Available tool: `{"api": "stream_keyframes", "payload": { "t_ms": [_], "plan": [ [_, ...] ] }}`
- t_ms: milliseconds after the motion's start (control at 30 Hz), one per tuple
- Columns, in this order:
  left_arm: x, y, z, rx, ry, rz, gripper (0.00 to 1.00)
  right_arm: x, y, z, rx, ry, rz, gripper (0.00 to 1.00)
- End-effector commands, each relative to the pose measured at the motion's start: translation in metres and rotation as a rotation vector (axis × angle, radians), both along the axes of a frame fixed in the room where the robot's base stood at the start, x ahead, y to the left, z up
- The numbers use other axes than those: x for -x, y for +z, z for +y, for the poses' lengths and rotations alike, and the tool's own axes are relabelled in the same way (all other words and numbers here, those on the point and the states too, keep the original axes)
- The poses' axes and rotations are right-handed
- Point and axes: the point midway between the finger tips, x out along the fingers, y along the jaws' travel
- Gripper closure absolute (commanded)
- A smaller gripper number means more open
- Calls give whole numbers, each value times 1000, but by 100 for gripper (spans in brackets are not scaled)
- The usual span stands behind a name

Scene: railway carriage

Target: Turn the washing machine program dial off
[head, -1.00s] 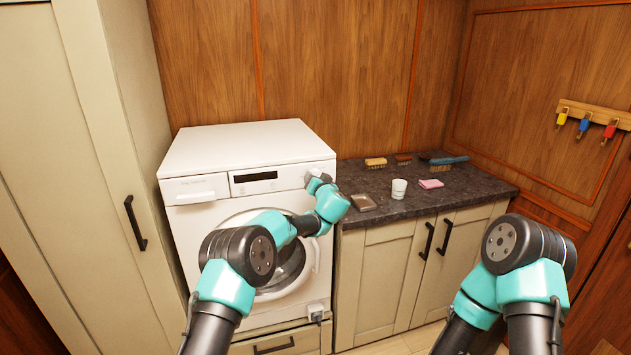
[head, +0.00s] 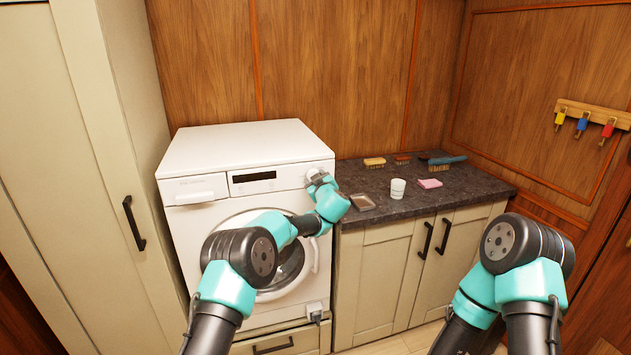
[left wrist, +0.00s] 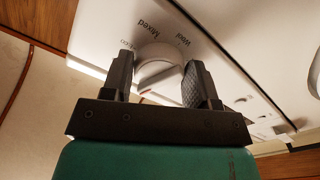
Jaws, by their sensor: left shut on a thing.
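The white washing machine (head: 240,148) stands at the middle left in the head view, with a dark display on its front panel. Its white program dial (left wrist: 158,55) shows in the left wrist view, with the words "Mixed" and "Wool" printed on the panel around it. My left gripper (left wrist: 160,70) has one dark finger on each side of the dial and is shut on it.
A dark countertop (head: 440,198) right of the machine holds a white cup (head: 398,188), a pink sponge (head: 430,183), a small tray (head: 363,202) and several brushes. A tall cabinet (head: 100,130) stands close on the left.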

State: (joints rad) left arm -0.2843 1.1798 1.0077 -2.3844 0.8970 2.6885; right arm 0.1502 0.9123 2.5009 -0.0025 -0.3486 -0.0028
Motion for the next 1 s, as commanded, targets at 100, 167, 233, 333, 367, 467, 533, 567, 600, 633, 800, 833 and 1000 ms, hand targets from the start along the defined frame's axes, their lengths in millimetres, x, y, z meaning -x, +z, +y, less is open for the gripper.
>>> {"api": "stream_keyframes", "payload": {
  "t_ms": [100, 167, 233, 333, 367, 467, 533, 567, 600, 633, 800, 833, 1000],
  "plan": [
    [0, 1, 0, 94, 0, -29, 70, 0, 0, 0, 0, 0, 0, 22],
    [0, 1, 0, 135, 0, -42, 70, 0, 0, 0, 0, 0, 0, 22],
    [0, 1, -1, 178, 0, -56, 70, 0, 0, 0, 0, 0, 0, 22],
    [0, 1, -1, 228, 0, -71, 70, 0, 0, 0, 0, 0, 0, 22],
    [0, 1, -1, 241, 0, -76, 70, 0, 0, 0, 0, 0, 0, 22],
    [0, 1, -1, 273, 0, -85, 70, 0, 0, 0, 0, 0, 0, 22],
    [0, 1, -1, 287, 0, -90, 70, 0, 0, 0, 0, 0, 0, 22],
    [0, 1, -1, 292, 0, -91, 70, 0, 0, 0, 0, 0, 0, 22],
    [0, 1, -1, 297, 0, -93, 70, 0, 0, 0, 0, 0, 0, 22],
    [0, 1, -1, 299, 0, -93, 70, 0, 0, 0, 0, 0, 0, 22],
    [0, 1, -1, 303, 0, -95, 70, 0, 0, 0, 0, 0, 0, 22],
    [0, 1, -1, 303, 0, -95, 70, 0, 0, 0, 0, 0, 0, 22],
    [0, 1, -1, 303, 0, -95, 45, 0, 0, 0, 0, 0, 0, 22]
  ]
}}
